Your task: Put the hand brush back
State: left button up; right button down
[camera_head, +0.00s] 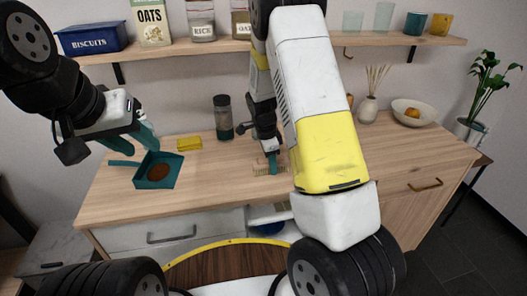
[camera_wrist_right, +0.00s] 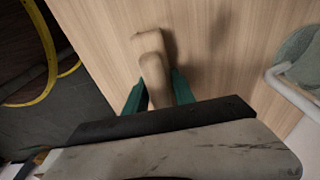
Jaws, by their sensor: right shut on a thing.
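The hand brush has a pale wooden body, seen between the fingers of my right gripper (camera_wrist_right: 155,92) in the right wrist view (camera_wrist_right: 151,50). In the head view, the brush (camera_head: 268,168) is low at the counter, partly hidden by the gripper (camera_head: 271,160). My right gripper is shut on it. Whether the brush touches the counter is unclear. A teal dustpan (camera_head: 172,181) with a brown pile (camera_head: 159,171) lies on the counter at left. My left gripper (camera_head: 134,146) is just above and behind the dustpan, its teal fingers apart.
A yellow sponge (camera_head: 189,143) and a dark-lidded jar (camera_head: 223,118) stand behind on the wooden counter (camera_head: 215,185). A vase with reeds (camera_head: 368,108) and a bowl (camera_head: 412,112) are at the back right. A shelf (camera_head: 180,47) with boxes and jars runs above. The front middle counter is clear.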

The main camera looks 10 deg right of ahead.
jog(key=c, duration=1.1)
grip_release()
jog(key=shift+o, duration=0.2)
jog(key=r, duration=0.4)
jog(key=a+r, duration=0.1)
jog(key=r, duration=0.7)
jog(key=shift+a+r, duration=0.1)
jog(key=shift+a, duration=0.3)
jog(key=s+r+n+t+y, duration=0.2)
jog(key=s+r+n, duration=0.6)
jog(key=s, duration=0.4)
jog(key=s+r+n+t+y, duration=0.1)
jog(key=s+r+n+t, duration=0.3)
jog(key=s+r+n, duration=0.5)
jog(key=shift+s+a+r+n+y, duration=0.2)
jog(key=shift+s+a+n+y, duration=0.3)
jog(key=shift+s, duration=1.15)
jog(key=shift+d, duration=0.1)
